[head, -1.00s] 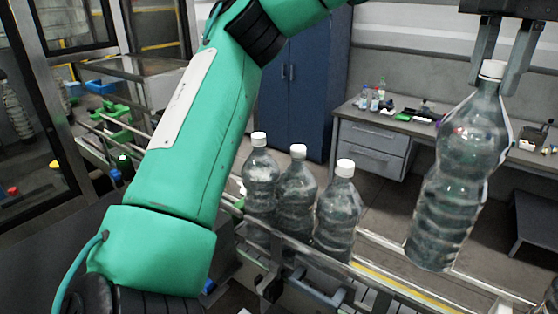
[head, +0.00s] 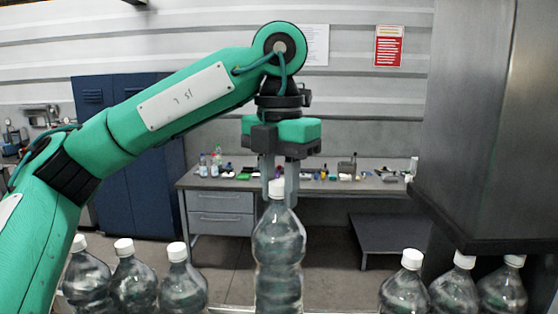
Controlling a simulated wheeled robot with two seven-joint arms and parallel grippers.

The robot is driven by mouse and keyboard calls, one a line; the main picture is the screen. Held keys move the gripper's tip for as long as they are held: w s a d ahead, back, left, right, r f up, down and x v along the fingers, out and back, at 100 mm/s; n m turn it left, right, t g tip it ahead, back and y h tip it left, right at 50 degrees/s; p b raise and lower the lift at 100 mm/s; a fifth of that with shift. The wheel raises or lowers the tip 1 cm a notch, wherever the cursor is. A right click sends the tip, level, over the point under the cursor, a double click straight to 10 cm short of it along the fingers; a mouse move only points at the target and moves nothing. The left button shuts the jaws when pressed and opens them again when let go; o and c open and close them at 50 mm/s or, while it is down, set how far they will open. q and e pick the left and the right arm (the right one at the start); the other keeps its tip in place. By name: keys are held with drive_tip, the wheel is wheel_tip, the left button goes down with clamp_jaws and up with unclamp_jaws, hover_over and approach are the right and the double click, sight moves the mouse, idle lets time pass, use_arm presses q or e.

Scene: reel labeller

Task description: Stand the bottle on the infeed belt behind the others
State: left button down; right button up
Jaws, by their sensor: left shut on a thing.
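Three similar bottles (head: 132,284) stand in a row at the lower left, apart from the held one. Three more bottles (head: 456,290) stand at the lower right. The infeed belt's surface is almost wholly out of the picture. My right gripper is not in view.
A large grey machine housing (head: 477,120) hangs over the right bottles. Behind stand a desk with drawers (head: 222,202) bearing small items, and a blue cabinet (head: 145,180). There is clear room on both sides of the held bottle.

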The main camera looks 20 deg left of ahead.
sight(279, 229)
use_arm(q)
wheel_tip(279, 229, down, 8)
drive_tip(key=shift+r+p, duration=0.25)
drive_tip(key=shift+p, duration=1)
wheel_tip(279, 229, down, 4)
drive_tip(key=shift+f+p, duration=0.1)
drive_tip(key=shift+p, duration=0.75)
drive_tip(key=shift+f+b, duration=0.2)
drive_tip(key=shift+b, duration=0.1)
drive_tip(key=c, duration=1.1)
unclamp_jaws()
drive_tip(key=shift+s, duration=0.1)
